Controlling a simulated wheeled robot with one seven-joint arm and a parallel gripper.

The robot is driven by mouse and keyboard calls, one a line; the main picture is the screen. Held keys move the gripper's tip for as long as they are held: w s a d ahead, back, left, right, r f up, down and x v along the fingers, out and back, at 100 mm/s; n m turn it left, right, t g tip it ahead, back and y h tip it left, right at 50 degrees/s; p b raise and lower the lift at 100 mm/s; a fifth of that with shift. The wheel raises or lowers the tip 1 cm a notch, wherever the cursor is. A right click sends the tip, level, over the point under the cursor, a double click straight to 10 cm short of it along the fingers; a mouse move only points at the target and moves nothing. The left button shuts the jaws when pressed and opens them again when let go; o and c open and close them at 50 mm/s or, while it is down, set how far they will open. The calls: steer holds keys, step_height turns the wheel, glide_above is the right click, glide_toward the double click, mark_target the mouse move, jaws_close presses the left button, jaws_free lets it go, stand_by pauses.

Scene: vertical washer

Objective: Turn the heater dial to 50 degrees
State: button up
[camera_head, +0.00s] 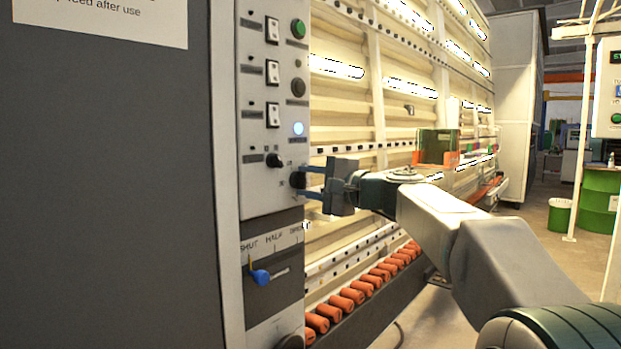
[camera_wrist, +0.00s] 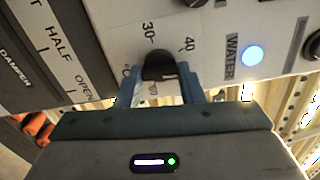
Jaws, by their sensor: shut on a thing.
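The heater dial (camera_head: 297,180) is a black round knob low on the right edge of the grey control panel. In the wrist view the dial (camera_wrist: 158,63) has printed marks 30 and 40 above it; other numbers are partly hidden by the fingers. A pale line shows on the knob's lower right, but I cannot tell its exact reading. My gripper (camera_head: 307,183) reaches in from the right with one finger on each side of the dial, shut on it. The blue fingers also show in the wrist view (camera_wrist: 160,78).
A second black knob (camera_head: 274,160), switches and a lit blue WATER lamp (camera_head: 298,129) are close by. Below is the damper lever (camera_head: 261,277) with a blue handle. The cream washer frame (camera_head: 345,110) with orange rollers (camera_head: 343,303) stands behind my arm.

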steer(key=m+p, duration=0.2)
steer(key=m, duration=0.3)
steer(key=shift+f+m+p, duration=0.15)
steer(key=shift+m+p, duration=0.5)
steer(key=shift+m, duration=0.45)
steer(key=o, duration=1)
steer(key=shift+a, duration=0.1)
steer(key=shift+s, duration=0.1)
steer(key=b+v, duration=0.1)
steer(key=v, duration=1.2)
steer(key=shift+s+d, duration=0.2)
steer(key=shift+d, duration=0.15)
